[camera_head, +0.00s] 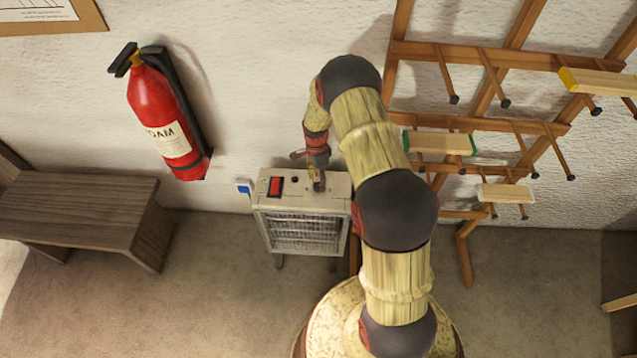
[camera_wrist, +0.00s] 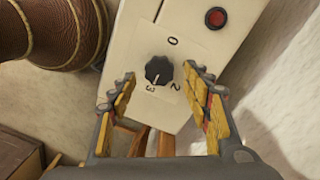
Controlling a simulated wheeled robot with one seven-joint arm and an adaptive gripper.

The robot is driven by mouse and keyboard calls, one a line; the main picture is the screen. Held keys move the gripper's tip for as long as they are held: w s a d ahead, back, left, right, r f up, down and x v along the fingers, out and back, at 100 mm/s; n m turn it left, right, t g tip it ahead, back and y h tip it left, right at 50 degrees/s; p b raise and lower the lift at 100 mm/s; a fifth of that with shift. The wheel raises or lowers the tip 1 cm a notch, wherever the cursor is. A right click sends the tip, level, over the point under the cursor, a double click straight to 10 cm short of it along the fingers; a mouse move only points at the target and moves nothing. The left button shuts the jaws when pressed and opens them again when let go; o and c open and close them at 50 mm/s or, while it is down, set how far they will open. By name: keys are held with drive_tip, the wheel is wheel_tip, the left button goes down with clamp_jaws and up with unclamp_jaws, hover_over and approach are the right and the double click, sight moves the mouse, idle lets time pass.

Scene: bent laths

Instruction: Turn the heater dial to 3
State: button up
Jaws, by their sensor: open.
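The heater (camera_head: 300,203) is a cream box with a front grille, standing by the wall. Its black dial (camera_wrist: 158,70) shows in the wrist view on the pale top panel, with the figures 0, 2 and 3 printed around it. A pale mark on the dial's lower edge seems to face the 3, but it is too small to be sure. My gripper (camera_wrist: 160,76) is open, its fingertips on either side of the dial, apparently not touching it. In the head view my gripper (camera_head: 318,182) is over the heater's top and hides the dial.
A red rocker switch (camera_head: 275,187) and a small red lamp (camera_wrist: 215,17) are on the heater's top. A fire extinguisher (camera_head: 165,115) hangs on the wall. A wooden bench (camera_head: 80,208) is at left, a wooden rack (camera_head: 480,120) with laths at right. The floor left of the heater is clear.

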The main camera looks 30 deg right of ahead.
sight(318, 184)
wheel_tip(318, 184, up, 10)
drive_tip(key=shift+w+f, duration=0.15)
drive_tip(key=shift+w, duration=0.25)
idle(0.4)
drive_tip(key=s+a+r+n+g, duration=0.1)
drive_tip(key=s+a+r+n, duration=0.1)
drive_tip(key=s+n, duration=0.55)
drive_tip(key=s+a+r+n+t, duration=0.2)
drive_tip(key=s+a+r+n, duration=0.2)
drive_tip(key=s+r, duration=0.3)
drive_tip(key=s+a+r+n+t, duration=0.3)
drive_tip(key=s+a+r, duration=0.3)
drive_tip(key=r, duration=1)
drive_tip(key=s+a+r+n+t, duration=0.2)
drive_tip(key=s+a+r+n, duration=0.3)
drive_tip(key=s+r, duration=0.4)
wheel_tip(318, 184, up, 3)
